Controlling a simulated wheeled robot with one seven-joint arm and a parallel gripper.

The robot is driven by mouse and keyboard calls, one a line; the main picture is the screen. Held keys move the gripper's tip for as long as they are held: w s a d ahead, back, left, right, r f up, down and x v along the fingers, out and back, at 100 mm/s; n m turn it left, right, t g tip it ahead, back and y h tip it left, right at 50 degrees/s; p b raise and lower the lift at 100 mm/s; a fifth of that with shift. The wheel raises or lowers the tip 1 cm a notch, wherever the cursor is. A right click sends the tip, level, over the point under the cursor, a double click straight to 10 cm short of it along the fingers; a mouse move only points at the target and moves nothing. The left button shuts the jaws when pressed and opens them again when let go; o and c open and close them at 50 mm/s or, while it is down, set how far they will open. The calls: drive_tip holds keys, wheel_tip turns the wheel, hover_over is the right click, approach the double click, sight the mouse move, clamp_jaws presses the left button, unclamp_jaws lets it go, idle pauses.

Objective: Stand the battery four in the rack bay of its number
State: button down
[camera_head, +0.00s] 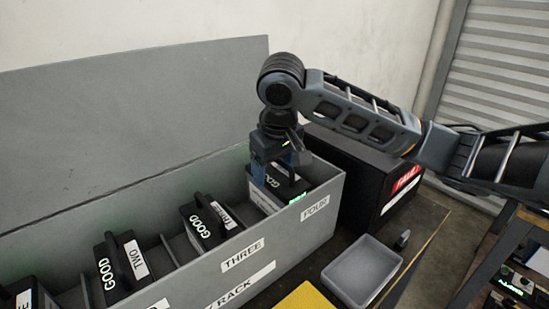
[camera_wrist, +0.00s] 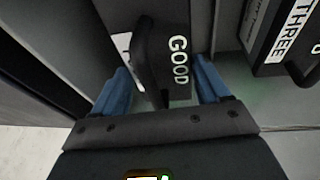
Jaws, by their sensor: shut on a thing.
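A black battery marked GOOD (camera_head: 284,186) is in the bay labelled FOUR at the right end of the grey rack (camera_head: 262,258). It looks upright, with its top near the rim; its foot is hidden by the rack wall. My gripper (camera_head: 282,163) is above this bay, pointing down, shut on the battery's handle. In the wrist view the blue fingers of my gripper (camera_wrist: 165,90) are on both sides of the black handle (camera_wrist: 148,60), beside the word GOOD on the battery top (camera_wrist: 178,75). The battery's number is not readable.
Battery THREE (camera_head: 208,222) and battery TWO (camera_head: 120,265) stand in bays to the left, with another at the lower left edge. A black box with a red label (camera_head: 375,180), a grey tray (camera_head: 362,270) and a yellow item (camera_head: 308,299) lie outside the rack.

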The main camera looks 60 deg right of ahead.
sight(275, 175)
drive_tip(key=shift+f, duration=1.4)
unclamp_jaws()
drive_tip(key=shift+f, duration=0.15)
drive_tip(key=p+v, duration=0.1)
drive_tip(key=v, duration=1.1)
drive_tip(key=shift+w, duration=0.1)
